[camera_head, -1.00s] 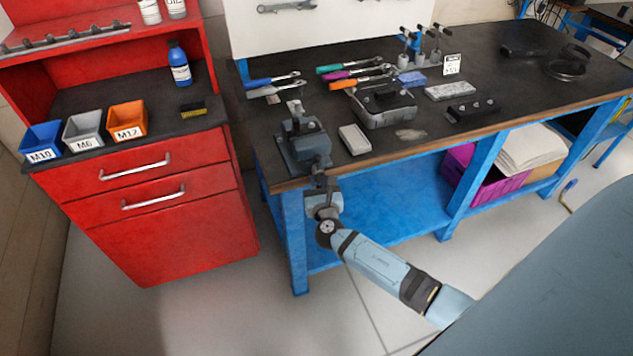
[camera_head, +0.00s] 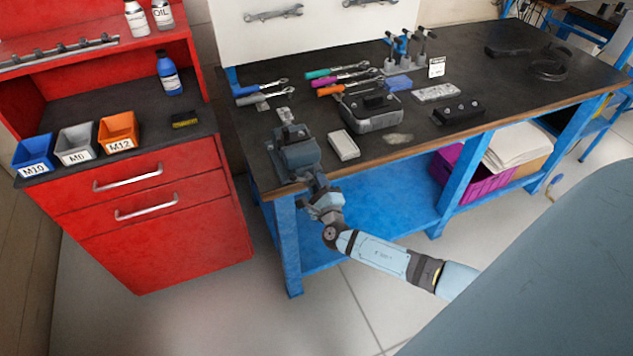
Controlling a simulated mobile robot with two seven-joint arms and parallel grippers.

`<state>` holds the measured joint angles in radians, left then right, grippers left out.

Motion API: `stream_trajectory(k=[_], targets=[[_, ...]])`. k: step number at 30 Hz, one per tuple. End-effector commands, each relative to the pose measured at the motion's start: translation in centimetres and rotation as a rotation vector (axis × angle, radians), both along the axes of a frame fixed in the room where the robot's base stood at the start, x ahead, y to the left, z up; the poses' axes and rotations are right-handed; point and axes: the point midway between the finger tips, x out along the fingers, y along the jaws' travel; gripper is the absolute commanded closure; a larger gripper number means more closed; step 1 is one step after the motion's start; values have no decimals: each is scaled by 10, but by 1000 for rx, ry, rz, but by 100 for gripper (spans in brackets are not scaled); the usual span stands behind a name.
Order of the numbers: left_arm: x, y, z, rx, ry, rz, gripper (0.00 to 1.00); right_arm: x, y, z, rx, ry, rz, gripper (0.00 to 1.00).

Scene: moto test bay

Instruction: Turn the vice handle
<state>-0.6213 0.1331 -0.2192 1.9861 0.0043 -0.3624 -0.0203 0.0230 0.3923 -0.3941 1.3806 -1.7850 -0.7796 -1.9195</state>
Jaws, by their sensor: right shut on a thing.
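The grey vice (camera_head: 297,152) is mounted at the front left corner of the dark workbench top (camera_head: 420,137). Its front end points toward me over the bench edge. My right gripper (camera_head: 321,184) is at the front of the vice, just past the bench edge, and is shut on the vice handle. The handle is mostly hidden by the gripper and is too small to make out clearly. My right arm reaches in from the lower right. My left gripper is not in view.
A white box (camera_head: 343,145) and a grey tray (camera_head: 372,112) stand right of the vice. Several wrenches lie behind it. A red cabinet (camera_head: 150,225) with blue, grey and orange bins stands at left. The floor (camera_head: 215,310) in front is clear.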

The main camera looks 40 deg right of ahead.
Motion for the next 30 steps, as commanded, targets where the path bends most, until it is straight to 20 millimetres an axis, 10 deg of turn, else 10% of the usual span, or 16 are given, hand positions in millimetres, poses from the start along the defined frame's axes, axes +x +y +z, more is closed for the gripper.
stream_trajectory(k=[30], targets=[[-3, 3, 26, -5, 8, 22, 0, 3, -6, 23, -551, 122, -2, 100]])
